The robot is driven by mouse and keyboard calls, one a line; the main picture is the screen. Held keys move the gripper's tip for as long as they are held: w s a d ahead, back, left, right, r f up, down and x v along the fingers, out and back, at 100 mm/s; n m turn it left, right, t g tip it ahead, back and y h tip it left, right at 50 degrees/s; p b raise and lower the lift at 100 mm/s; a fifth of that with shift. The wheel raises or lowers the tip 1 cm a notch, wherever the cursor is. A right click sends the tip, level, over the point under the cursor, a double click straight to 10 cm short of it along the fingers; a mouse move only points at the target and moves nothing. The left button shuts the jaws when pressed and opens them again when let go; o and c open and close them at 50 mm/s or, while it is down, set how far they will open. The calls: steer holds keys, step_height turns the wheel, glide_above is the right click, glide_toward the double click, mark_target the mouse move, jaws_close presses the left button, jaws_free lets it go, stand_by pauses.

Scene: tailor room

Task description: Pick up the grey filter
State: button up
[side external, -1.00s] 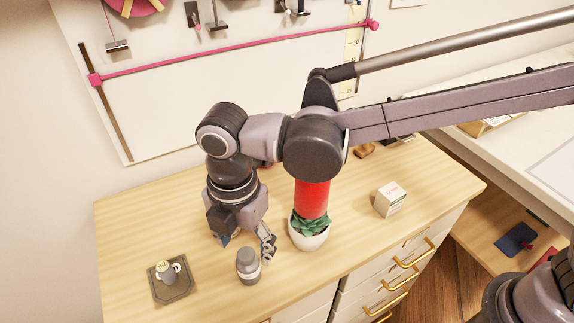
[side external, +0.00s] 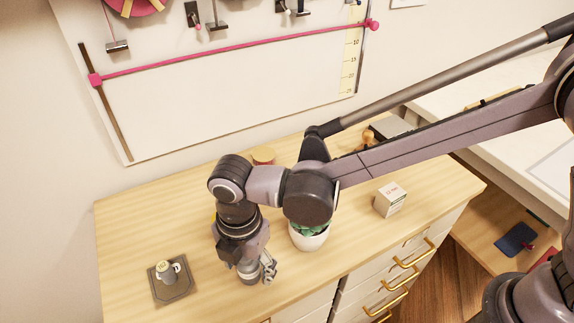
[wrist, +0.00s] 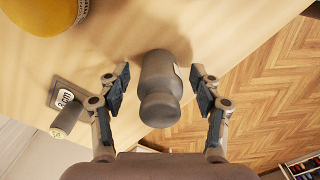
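The grey filter (wrist: 161,88) is a small grey cylinder with a rounded, narrower end. In the wrist view it lies between the two fingers of my gripper (wrist: 160,84), which are open with a gap on each side of it. In the side view my gripper (side external: 254,272) is low over the wooden cabinet top, and the filter (side external: 249,277) is mostly hidden behind the hand and fingers.
A dark square plate (side external: 173,285) with a small grey weight (side external: 168,272) lies at the left. A white plant pot (side external: 310,239) stands close to the right of my gripper. A small white box (side external: 390,199) is further right. The cabinet's front edge is near.

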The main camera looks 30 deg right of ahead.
steer(key=c, duration=1.1)
steer(key=shift+r, duration=0.1)
